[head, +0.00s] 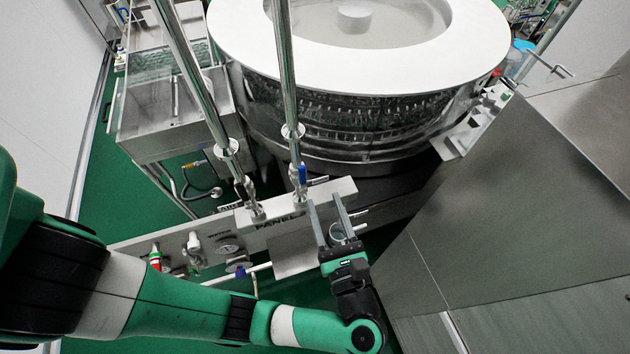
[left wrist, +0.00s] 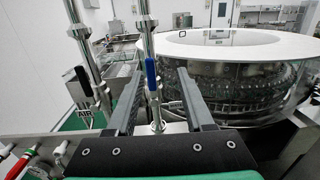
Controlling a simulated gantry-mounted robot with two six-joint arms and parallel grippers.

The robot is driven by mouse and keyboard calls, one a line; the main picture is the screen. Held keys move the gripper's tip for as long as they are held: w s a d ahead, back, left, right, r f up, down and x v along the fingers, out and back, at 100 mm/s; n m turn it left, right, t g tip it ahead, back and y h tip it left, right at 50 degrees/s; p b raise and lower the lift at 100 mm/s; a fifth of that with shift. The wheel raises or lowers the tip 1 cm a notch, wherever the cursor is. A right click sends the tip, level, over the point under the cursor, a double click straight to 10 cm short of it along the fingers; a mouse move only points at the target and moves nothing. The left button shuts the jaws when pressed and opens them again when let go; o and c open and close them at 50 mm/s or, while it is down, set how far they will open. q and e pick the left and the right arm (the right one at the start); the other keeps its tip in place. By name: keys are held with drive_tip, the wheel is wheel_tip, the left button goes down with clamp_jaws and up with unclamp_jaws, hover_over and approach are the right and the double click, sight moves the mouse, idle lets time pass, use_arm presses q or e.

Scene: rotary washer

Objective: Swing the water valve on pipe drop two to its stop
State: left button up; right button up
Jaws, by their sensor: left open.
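Two steel pipe drops come down to the panel. The right one (head: 284,80) carries a valve with a blue lever (head: 302,174); the lever stands upright along the pipe, and also shows in the left wrist view (left wrist: 151,72). The left pipe (head: 190,70) has a valve with a dark lever (head: 243,188), beside an AIR label. My left gripper (head: 326,198) is open and empty, its fingers pointing towards the blue-lever valve. In the left wrist view the lever appears between the two fingers (left wrist: 157,74), apart from both. My right gripper is out of view.
The large round washer (head: 350,70) stands behind the pipes. A steel panel (head: 292,258) with a gauge (head: 228,245) and a red-banded fitting (head: 154,257) lies below them. A grey cabinet (head: 520,190) closes off the right side.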

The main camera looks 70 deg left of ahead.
sight(303, 174)
use_arm(q)
drive_tip(key=shift+n+g, duration=0.3)
drive_tip(key=shift+g, duration=0.2)
drive_tip(key=a+p, duration=0.1)
drive_tip(key=a, duration=0.2)
drive_tip(key=a+f+p, duration=0.1)
drive_tip(key=a, duration=0.3)
drive_tip(key=a+f+p, duration=0.1)
drive_tip(key=a+p, duration=0.1)
drive_tip(key=a, duration=0.1)
drive_tip(key=shift+s+a, duration=0.3)
drive_tip(key=shift+a+f, duration=0.1)
drive_tip(key=shift+a, duration=0.4)
clamp_jaws()
